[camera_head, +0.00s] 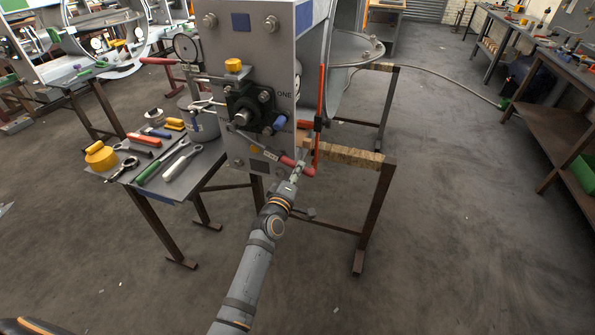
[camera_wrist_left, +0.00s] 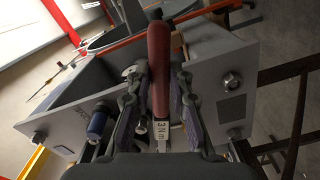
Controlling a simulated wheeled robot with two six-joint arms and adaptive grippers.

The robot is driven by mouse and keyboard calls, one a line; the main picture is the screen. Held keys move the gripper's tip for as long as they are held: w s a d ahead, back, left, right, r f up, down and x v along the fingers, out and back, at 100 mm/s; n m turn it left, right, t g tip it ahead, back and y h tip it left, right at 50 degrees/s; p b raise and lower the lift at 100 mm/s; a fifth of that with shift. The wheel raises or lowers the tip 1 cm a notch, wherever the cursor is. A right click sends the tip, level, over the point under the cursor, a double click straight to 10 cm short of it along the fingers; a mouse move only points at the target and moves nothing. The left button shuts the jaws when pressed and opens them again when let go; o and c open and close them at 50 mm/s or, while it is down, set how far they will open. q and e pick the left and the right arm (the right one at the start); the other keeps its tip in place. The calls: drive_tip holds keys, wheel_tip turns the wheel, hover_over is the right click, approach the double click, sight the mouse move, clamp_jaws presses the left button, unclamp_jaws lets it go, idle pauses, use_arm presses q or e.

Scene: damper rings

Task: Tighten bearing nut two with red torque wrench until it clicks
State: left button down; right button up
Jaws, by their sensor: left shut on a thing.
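The torque wrench has a red handle (camera_head: 301,168) and a pale shaft with a label, slanting up and left in front of the grey housing panel (camera_head: 280,45). My left gripper (camera_head: 297,174) is shut on the handle. In the left wrist view the red handle (camera_wrist_left: 158,65) lies between the fingers, with a "3 Nm" label (camera_wrist_left: 162,130) on the shaft. A black bearing block (camera_head: 250,104) with a shaft end sits on the panel beside the lettering "ONE". Whether the wrench head touches a nut cannot be told. My right gripper is not in view.
A blue knob (camera_head: 279,122) sticks out of the panel near the wrench. A thin orange bar (camera_head: 320,100) stands just right of the gripper. A small table (camera_head: 205,172) at left holds several tools and yellow tape (camera_head: 100,157). The floor at right is clear.

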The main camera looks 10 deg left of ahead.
use_arm(q)
drive_tip(key=shift+w+r, duration=0.15)
drive_tip(key=shift+w, duration=0.55)
idle(1.0)
drive_tip(key=shift+w, duration=0.35)
drive_tip(key=c, duration=1.1)
unclamp_jaws()
drive_tip(key=shift+d, duration=0.1)
drive_tip(key=c, duration=0.4)
